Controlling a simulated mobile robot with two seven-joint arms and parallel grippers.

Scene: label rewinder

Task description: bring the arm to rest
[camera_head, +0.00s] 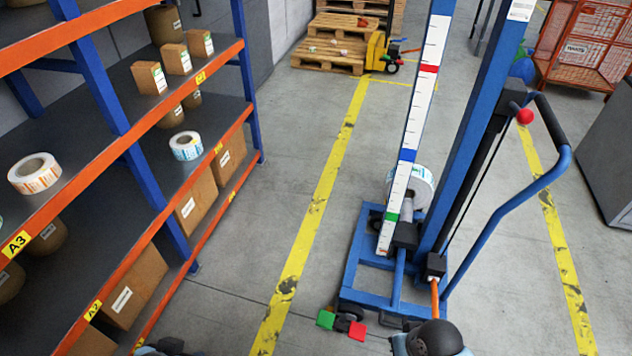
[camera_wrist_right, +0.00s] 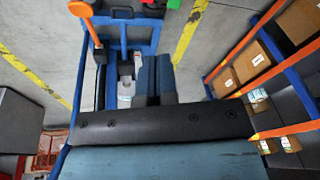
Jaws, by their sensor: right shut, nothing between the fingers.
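My right gripper (camera_wrist_right: 156,58) shows in the right wrist view as two blue-grey fingers side by side, shut with nothing between them. It points towards the blue base of the lift trolley. In the head view a dark, rounded part of my right arm (camera_head: 433,338) shows at the bottom edge, in front of the trolley; its fingers cannot be made out there. My left gripper is not in view; only dark arm parts show at the bottom left edge.
A blue lift trolley (camera_head: 462,130) stands close ahead with a label roll (camera_head: 420,190) on it and a curved handle (camera_head: 515,205). Shelving (camera_head: 110,125) with rolls and boxes lines the left. Pallets (camera_head: 330,45) stand behind. The floor between shelving and trolley is clear.

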